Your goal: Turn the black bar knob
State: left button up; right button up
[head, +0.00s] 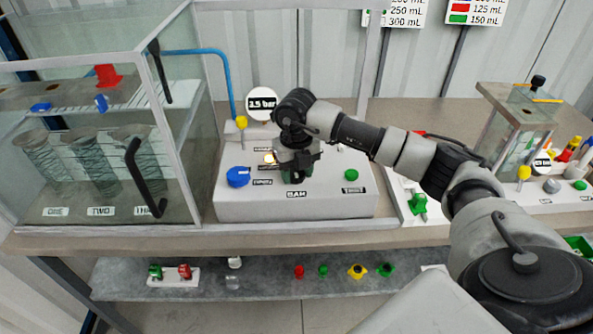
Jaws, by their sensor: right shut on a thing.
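A white control box (330,203) stands on the bench in the middle of the head view. My right arm reaches in from the right, and my right gripper (299,172) points down at the middle of the box top. It is shut at the spot above the "BAR" label (296,194). The black bar knob is hidden there by the gripper, so its angle cannot be told. A round gauge (262,104) reading 3.5 bar stands behind the gripper. My left gripper is not in view.
A glass tank (180,130) with a black handle stands close on the left. Another glass chamber (520,120) stands at the right. Small coloured parts lie on the lower shelf (215,280).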

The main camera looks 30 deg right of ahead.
aim_at(296, 173)
jog(key=shift+r, duration=0.1)
dwell(0.4)
jog(key=o, duration=0.9)
notch_tip(296, 173, up, 11)
jog(key=shift+f+b, duration=0.15)
jog(key=shift+b, duration=0.65)
